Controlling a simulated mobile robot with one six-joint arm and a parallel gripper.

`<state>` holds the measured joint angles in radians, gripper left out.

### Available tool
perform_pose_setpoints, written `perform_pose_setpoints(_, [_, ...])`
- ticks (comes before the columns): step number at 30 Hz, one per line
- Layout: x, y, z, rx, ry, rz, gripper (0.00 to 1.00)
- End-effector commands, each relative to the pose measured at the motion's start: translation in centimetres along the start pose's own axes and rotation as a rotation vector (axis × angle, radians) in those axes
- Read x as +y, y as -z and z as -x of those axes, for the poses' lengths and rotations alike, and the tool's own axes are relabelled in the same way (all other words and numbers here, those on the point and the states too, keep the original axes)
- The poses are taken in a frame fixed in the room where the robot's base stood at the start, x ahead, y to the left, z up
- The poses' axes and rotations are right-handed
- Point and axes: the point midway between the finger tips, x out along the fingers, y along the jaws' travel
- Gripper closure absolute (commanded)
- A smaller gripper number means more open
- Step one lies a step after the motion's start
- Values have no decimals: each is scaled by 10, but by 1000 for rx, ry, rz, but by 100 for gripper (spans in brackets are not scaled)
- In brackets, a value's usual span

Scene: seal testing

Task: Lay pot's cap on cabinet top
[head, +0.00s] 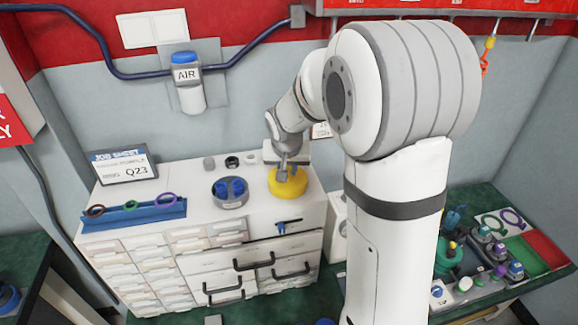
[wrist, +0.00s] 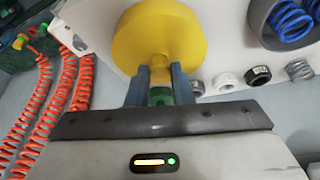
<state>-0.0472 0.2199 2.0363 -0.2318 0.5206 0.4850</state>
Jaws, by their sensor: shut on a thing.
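The yellow round cap (head: 288,185) is at the right part of the white cabinet top (head: 255,212). My gripper (head: 282,173) is above the cap, pointing down. In the wrist view, my gripper (wrist: 158,78) is shut on the narrow stem of the yellow cap (wrist: 160,28), with a finger on each side. A small green part shows between the fingers. The cap's wide face is turned away from the wrist. I cannot tell whether its underside touches the cabinet top or is just above it.
A grey bowl with blue coils (head: 230,192) stands left of the cap. Small rings and fittings (head: 232,162) lie behind. A blue rack (head: 135,214) and a job sheet sign (head: 124,166) are farther left. A green bench with a teal pot-like thing (head: 447,260) is at right.

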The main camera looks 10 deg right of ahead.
Motion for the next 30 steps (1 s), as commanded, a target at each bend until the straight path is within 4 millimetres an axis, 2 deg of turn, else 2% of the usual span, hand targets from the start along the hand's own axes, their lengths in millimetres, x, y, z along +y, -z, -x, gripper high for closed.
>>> perform_pose_setpoints(6, [0, -1, -4, 1, 0, -1, 100])
perform_pose_setpoints(7, [0, -1, -2, 1, 0, -1, 77])
perform_pose_setpoints(14, [1, 0, -2, 0, -1, -1, 58])
perform_pose_setpoints(25, [1, 1, 5, 3, 0, -2, 58])
perform_pose_setpoints(30, [1, 1, 33, 7, 1, -2, 58])
